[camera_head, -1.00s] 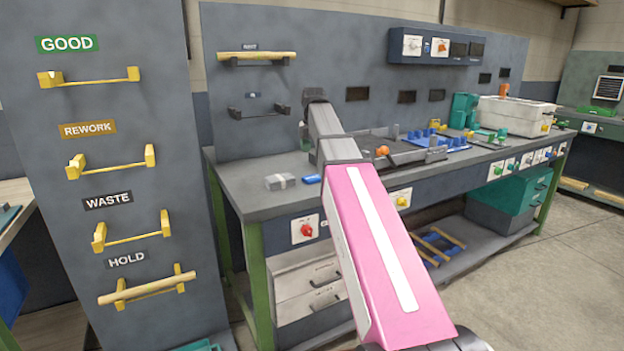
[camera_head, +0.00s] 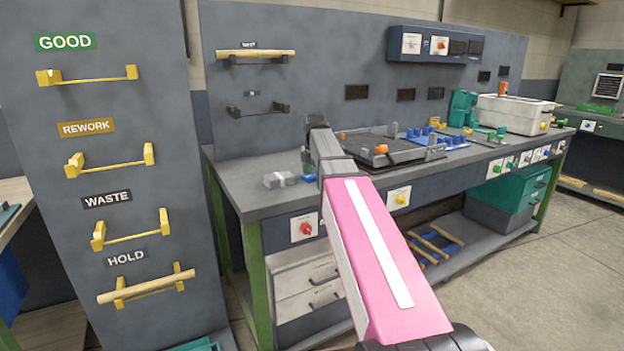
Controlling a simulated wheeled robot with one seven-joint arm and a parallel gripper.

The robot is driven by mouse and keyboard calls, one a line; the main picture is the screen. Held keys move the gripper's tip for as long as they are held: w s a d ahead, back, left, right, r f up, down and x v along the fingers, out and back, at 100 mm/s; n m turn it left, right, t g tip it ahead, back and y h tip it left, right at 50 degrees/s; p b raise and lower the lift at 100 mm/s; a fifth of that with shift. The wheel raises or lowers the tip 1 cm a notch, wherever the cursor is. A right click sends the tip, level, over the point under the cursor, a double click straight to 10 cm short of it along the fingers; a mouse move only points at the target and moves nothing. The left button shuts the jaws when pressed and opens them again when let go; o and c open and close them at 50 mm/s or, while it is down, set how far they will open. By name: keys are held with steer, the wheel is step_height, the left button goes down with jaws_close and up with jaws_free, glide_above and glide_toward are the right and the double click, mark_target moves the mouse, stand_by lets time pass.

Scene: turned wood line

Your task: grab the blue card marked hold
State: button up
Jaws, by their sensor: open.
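A small blue card (camera_head: 308,178) lies on the workbench's near left part. It is partly covered, and any marking on it is too small to read. My arm reaches over the bench from the lower right, with its elbow just above and right of the card. Only a small part of my gripper (camera_head: 307,158) shows beside the dark arm link, just above the card. It is open, but its fingertips are mostly hidden, so the gap to the card cannot be judged.
A grey block (camera_head: 279,180) lies just left of the card. A dark tray (camera_head: 395,153) with an orange piece stands to the right behind my arm. A grey panel (camera_head: 150,100) with GOOD, REWORK, WASTE and HOLD racks stands at left; a wooden rod (camera_head: 146,284) rests on the HOLD rack.

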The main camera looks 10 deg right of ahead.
steer(key=c, duration=1)
steer(key=shift+r, duration=0.1)
